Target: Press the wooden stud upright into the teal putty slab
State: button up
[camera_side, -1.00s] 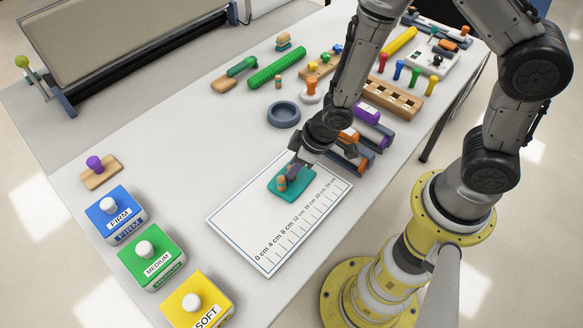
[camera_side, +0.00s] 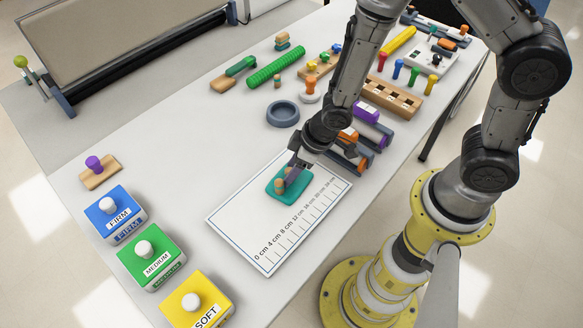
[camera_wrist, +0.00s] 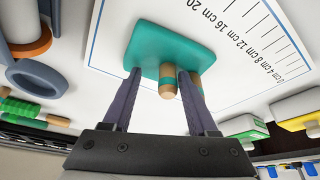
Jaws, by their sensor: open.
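The teal putty slab (camera_side: 292,197) lies on the white ruler sheet; it also shows in the wrist view (camera_wrist: 165,45). A wooden stud (camera_side: 279,186) stands on the slab, roughly upright, near its left part. My gripper (camera_wrist: 158,76) is open, fingers either side of the stud with gaps visible. In the side view my gripper (camera_side: 291,173) is low over the slab. How deep the stud sits cannot be told.
The ruler sheet (camera_side: 250,232) is clear left of the slab. Blue (camera_side: 115,213), green (camera_side: 151,257) and yellow (camera_side: 197,302) blocks stand at the lower left. A grey-blue ring (camera_side: 283,114) and a purple roller (camera_side: 366,110) lie behind.

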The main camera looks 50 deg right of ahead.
jog(key=shift+r, duration=0.15)
jog(key=v, duration=0.7)
dwell(0.3)
jog(key=shift+d+r, duration=0.1)
jog(key=shift+d, duration=0.05)
jog(key=d+r+m+t+h, duration=0.1)
jog(key=d+r+m+t, duration=0.3)
jog(key=r, duration=0.6)
jog(key=d+r+m+t+h, duration=0.1)
jog(key=d+r, duration=0.5)
jog(key=r, duration=0.4)
jog(key=s+g, duration=0.3)
jog(key=s, duration=1.1)
jog(key=shift+d, duration=0.25)
